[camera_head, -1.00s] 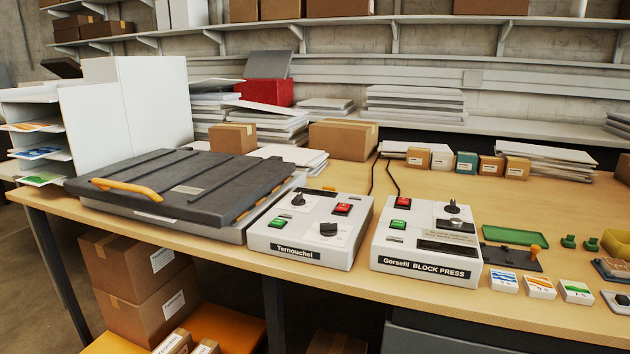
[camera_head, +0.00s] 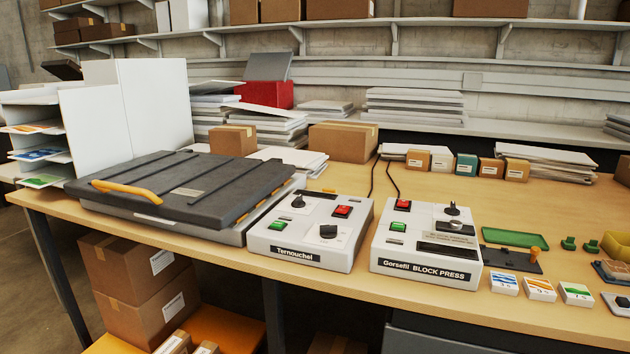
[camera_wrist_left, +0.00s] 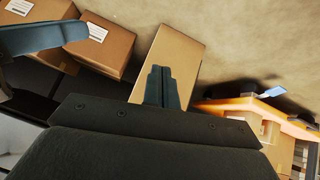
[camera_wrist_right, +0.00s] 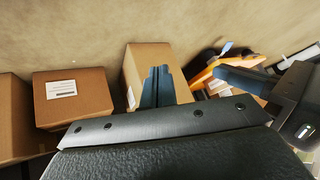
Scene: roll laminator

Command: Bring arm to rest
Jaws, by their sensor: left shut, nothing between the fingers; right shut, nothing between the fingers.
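Neither of my arms shows in the head view. My left gripper (camera_wrist_left: 163,86) is in the left wrist view, its two fingers together and empty, in front of a brown cardboard box (camera_wrist_left: 180,50). My right gripper (camera_wrist_right: 157,86) is in the right wrist view, also closed and empty, in front of a cardboard box (camera_wrist_right: 145,62). How far the boxes are from the fingers is unclear. On the table, the dark press (camera_head: 185,187) with an orange handle is closed. Beside it are the Ternouchel control box (camera_head: 310,230) and the Gorsefil BLOCK PRESS control box (camera_head: 427,240).
An orange item (camera_wrist_right: 207,73) shows near the right gripper.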

